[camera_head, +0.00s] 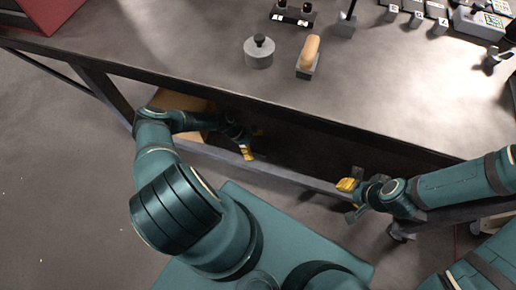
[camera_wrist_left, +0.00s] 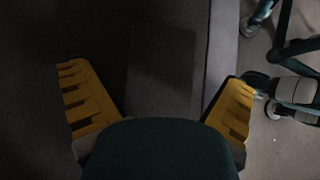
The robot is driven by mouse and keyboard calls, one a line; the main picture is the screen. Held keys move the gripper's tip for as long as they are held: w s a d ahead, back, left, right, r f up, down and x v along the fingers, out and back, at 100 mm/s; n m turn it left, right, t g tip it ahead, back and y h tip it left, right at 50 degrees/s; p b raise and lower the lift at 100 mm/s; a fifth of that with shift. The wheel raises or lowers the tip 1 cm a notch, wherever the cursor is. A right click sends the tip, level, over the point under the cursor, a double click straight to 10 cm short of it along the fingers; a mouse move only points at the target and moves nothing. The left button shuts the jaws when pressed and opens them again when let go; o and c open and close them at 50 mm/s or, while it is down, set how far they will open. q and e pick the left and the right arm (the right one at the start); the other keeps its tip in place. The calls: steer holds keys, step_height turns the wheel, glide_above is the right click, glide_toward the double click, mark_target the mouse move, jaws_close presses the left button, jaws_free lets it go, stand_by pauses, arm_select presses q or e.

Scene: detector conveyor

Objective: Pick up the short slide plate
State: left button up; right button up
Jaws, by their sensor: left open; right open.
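A faint dark rectangular plate (camera_wrist_left: 160,70) lies flat in the left wrist view, between and beyond the fingers; it may be the short slide plate, but the shade makes this uncertain. I cannot pick it out in the head view. My left gripper (camera_head: 251,142) is low under the table's front edge, over the dark lower shelf. Its yellow fingers stand wide apart and empty in the left wrist view (camera_wrist_left: 155,75). My right gripper (camera_head: 351,198) is open and empty in front of the table, to the right.
The grey tabletop (camera_head: 180,45) overhangs my left gripper. On it stand a round weight with a black knob (camera_head: 259,53), a wooden-handled block (camera_head: 308,57) and small devices at the back right. A brown box (camera_head: 179,101) sits below, beside my left forearm.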

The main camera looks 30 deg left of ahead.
arm_select(q)
steer(key=c, duration=1.4)
steer(key=shift+r, duration=0.1)
